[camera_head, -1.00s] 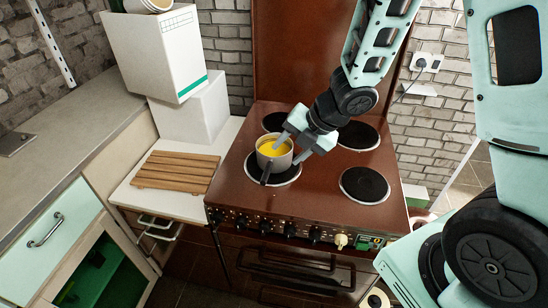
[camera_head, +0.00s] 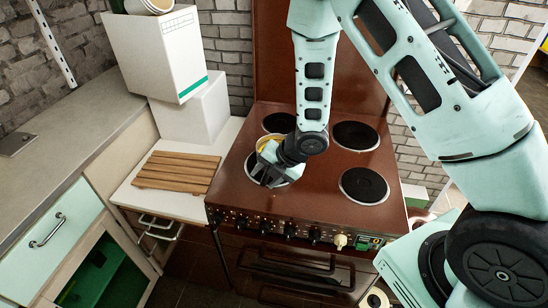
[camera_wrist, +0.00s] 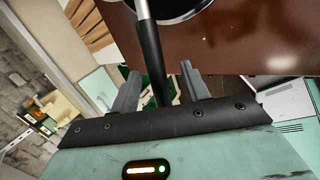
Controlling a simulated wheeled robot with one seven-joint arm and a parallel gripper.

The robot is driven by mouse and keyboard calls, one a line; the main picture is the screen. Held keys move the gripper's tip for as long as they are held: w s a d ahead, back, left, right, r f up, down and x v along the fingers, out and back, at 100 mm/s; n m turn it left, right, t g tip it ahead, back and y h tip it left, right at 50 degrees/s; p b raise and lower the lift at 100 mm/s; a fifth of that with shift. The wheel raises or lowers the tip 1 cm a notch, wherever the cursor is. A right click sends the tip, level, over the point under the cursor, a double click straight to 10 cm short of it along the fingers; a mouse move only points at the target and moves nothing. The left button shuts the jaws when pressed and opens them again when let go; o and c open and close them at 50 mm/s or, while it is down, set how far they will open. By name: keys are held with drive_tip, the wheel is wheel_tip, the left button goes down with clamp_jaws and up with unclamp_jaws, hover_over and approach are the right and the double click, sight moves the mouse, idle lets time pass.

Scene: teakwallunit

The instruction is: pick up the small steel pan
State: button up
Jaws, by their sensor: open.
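The small steel pan (camera_head: 268,141) stands on the front left hotplate of the brown stove, with something yellow showing inside it. My gripper (camera_head: 266,170) is at the front of the pan and hides most of it in the head view. In the wrist view the pan's dark handle (camera_wrist: 151,62) runs between the two fingers of my open gripper (camera_wrist: 160,72). There is a gap between the handle and each finger, wider on the right. The handle's steel neck shows at the top edge. I cannot tell whether the fingers are level with the handle.
The brown stove (camera_head: 318,193) has other bare hotplates, including the front right one (camera_head: 364,185). A slatted wooden board (camera_head: 176,171) lies on the white counter to the left. White boxes (camera_head: 190,112) are stacked behind it. Knobs line the stove's front edge.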

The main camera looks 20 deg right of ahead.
drive_tip(key=shift+x, duration=1)
clamp_jaws()
drive_tip(key=shift+w+r, duration=0.1)
drive_tip(key=shift+r, duration=0.1)
